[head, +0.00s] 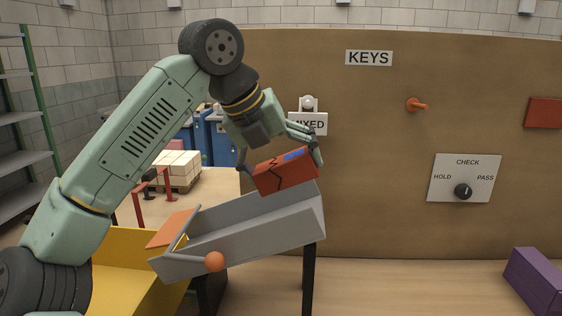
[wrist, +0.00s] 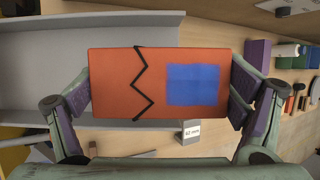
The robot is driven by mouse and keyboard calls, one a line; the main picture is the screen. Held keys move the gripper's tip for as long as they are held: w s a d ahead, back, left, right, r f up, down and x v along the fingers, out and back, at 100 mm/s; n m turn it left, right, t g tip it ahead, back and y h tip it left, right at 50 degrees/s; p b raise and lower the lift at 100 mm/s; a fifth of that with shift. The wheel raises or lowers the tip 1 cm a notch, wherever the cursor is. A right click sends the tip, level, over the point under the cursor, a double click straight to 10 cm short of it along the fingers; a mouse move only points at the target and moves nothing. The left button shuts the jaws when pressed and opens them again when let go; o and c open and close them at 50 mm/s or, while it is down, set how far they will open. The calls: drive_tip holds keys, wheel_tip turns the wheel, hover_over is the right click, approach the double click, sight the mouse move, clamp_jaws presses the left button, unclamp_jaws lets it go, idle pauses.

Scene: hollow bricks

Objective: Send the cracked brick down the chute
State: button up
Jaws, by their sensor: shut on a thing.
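The cracked brick (head: 285,174) is orange-red with a black zigzag crack and a blue patch. In the wrist view the brick (wrist: 155,84) lies across the picture between the purple finger pads. My gripper (head: 281,160) is shut on its two ends and holds it slightly tilted, over the upper right end of the chute. The grey chute (head: 250,228) slopes down to the left, with an orange flap (head: 172,228) at its low end and an orange ball-ended lever (head: 214,262) on its near side. In the head view I cannot tell whether the brick touches the chute.
A yellow bin (head: 125,275) stands under the chute's low end. A purple block (head: 537,280) lies at the right on the bench. A brown board behind carries a HOLD/CHECK/PASS dial (head: 463,191) and an orange peg (head: 416,104). The bench right of the chute is largely clear.

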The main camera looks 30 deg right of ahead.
drive_tip(key=shift+f+b, duration=2.8)
drive_tip(key=shift+f, duration=1.05)
drive_tip(key=o, duration=1.3)
drive_tip(key=shift+o, duration=0.2)
drive_tip(key=v, duration=1.2)
